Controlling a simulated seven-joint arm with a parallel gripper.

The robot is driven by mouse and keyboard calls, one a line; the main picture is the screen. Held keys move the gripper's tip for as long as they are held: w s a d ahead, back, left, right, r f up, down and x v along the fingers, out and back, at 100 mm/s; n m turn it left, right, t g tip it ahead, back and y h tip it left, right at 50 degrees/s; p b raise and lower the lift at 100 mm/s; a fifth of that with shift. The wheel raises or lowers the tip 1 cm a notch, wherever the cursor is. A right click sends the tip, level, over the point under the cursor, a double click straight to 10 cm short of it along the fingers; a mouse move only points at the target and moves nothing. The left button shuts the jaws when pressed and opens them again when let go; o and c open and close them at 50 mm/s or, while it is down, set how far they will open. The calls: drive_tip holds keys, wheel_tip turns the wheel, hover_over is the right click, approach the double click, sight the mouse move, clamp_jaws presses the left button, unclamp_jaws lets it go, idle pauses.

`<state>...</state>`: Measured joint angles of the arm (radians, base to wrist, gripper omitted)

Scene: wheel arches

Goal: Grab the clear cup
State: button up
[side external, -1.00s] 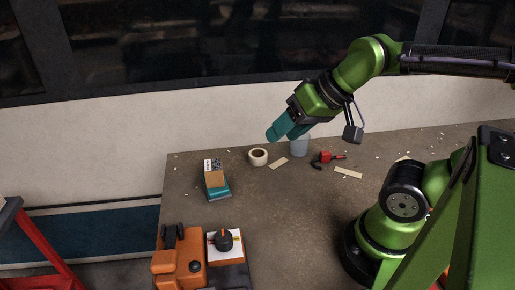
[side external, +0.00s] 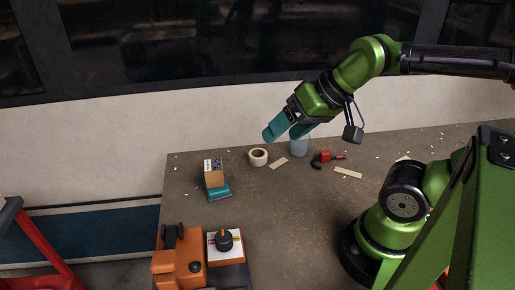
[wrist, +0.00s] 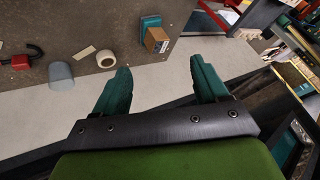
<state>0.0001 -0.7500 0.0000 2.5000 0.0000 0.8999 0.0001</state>
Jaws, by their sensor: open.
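The clear cup (side external: 299,147) looks pale blue-grey and stands near the table's back edge in the side view, partly hidden behind my gripper's fingers. In the wrist view the cup (wrist: 61,76) is at the left, outside the space between the fingers. My gripper (side external: 284,132) has teal fingers spread apart and empty, above the table's back edge and pointing down to the left.
A tape roll (side external: 258,157) lies left of the cup. A red clamp-like tool (side external: 325,158) lies right of it, with wooden strips (side external: 348,173) nearby. A cardboard box on a teal box (side external: 217,187) and an orange tool case (side external: 182,262) stand further left. The table (side external: 280,220) is clear in the middle.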

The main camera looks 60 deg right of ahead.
drive_tip(key=o, duration=0.4)
drive_tip(key=m+g+h, duration=0.1)
drive_tip(key=g+h, duration=0.1)
drive_tip(key=g, duration=0.3)
hover_over(299, 144)
drive_tip(key=s, duration=0.1)
wheel_tip(299, 144, down, 6)
drive_tip(key=f, duration=0.1)
drive_tip(key=d+r+n, duration=0.1)
drive_tip(key=d+n, duration=0.1)
drive_tip(key=d, duration=0.1)
drive_tip(key=shift+n+g, duration=0.4)
drive_tip(key=shift+w+f, duration=0.4)
drive_tip(key=shift+f, duration=2.4)
drive_tip(key=shift+w+f, duration=0.45)
drive_tip(key=shift+f, duration=2.35)
drive_tip(key=shift+w+f, duration=0.4)
drive_tip(key=shift+f, duration=2.4)
